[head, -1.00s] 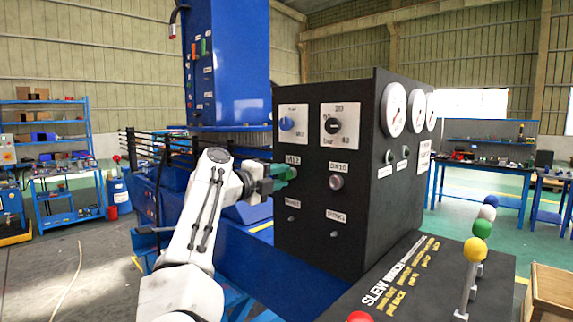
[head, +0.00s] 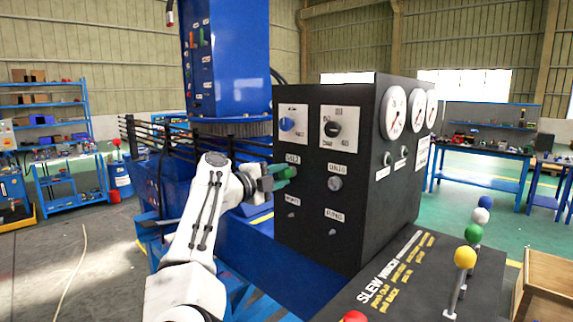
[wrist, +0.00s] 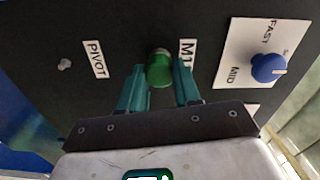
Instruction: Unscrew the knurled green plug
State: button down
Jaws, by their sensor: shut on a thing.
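The green plug (wrist: 160,68) sticks out of the black panel face in the wrist view, beside a label reading M1 and partly covered. My gripper (wrist: 161,82) has its two teal fingers on either side of the plug and is shut on it. In the head view my gripper (head: 277,173) reaches the left part of the black control box (head: 310,225), under the M12 label. The fingers hide most of the plug there. Whether the plug has turned cannot be told.
A blue selector knob (wrist: 268,68) sits on a white plate to the right in the wrist view. A small PIVOT stud (wrist: 65,64) is to the left. A grey round fitting (head: 335,183) sits right of my gripper. Levers with coloured balls (head: 465,257) stand in front of the box.

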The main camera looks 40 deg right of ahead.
jog(key=shift+a+r+n+p, duration=0.15)
jog(key=shift+n+p, duration=0.15)
jog(key=shift+n, duration=0.3)
jog(key=shift+f+n, duration=0.25)
jog(key=shift+n, duration=0.45)
jog(key=n, duration=0.4)
jog(key=shift+n, duration=0.4)
jog(key=n, duration=0.4)
jog(key=shift+n, duration=0.8)
